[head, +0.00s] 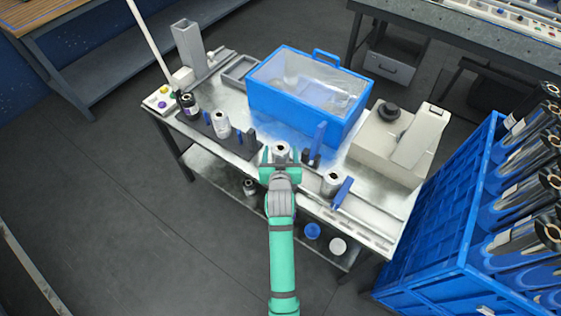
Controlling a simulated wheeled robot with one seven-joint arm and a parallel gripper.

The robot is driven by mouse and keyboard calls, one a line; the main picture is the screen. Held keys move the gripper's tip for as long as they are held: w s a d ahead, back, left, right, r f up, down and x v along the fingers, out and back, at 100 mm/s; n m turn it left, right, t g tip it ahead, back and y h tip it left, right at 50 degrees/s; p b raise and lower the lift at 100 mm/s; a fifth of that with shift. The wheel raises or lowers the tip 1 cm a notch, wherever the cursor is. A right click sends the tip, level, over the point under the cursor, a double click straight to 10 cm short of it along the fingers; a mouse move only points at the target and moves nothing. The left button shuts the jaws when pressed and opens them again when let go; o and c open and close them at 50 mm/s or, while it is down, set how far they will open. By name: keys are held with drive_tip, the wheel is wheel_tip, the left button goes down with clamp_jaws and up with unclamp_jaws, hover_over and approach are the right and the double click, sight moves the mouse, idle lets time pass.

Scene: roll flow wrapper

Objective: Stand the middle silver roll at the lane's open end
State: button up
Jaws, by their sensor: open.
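Several rolls stand along the front of the metal table. One silver roll (221,125) stands at the dark holder on the left, and another (332,182) stands to the right beside a blue bar (342,193). The silver roll between these two (281,149) stands upright at my gripper (280,158). My gripper is open, with its fingers to the left and right of that roll. Its lower part is hidden by my gripper. I cannot tell whether the fingers touch it. I cannot tell for certain which channel is the lane.
A dark-topped roll (188,102) stands at the left. A blue bin (290,105) and a beige machine (385,140) fill the back. A blue crate (420,240) of rolls stands at the right.

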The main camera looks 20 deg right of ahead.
drive_tip(key=v, duration=0.7)
drive_tip(key=shift+s+a+r, duration=0.1)
drive_tip(key=shift+s, duration=0.15)
drive_tip(key=s+a+f+n+t+y, duration=0.1)
drive_tip(key=s+a+f, duration=0.1)
drive_tip(key=s+a, duration=0.5)
drive_tip(key=s+a+f+n+y, duration=0.1)
drive_tip(key=s+a+f, duration=0.25)
drive_tip(key=s, duration=0.85)
drive_tip(key=s+a+r+y, duration=0.1)
drive_tip(key=s+a+r, duration=0.1)
drive_tip(key=s, duration=0.6)
drive_tip(key=s+a+r+n+t+y, duration=0.1)
drive_tip(key=s+a+r, duration=0.2)
drive_tip(key=s+r, duration=0.2)
drive_tip(key=s, duration=0.3)
drive_tip(key=shift+s+r+n+t, duration=0.3)
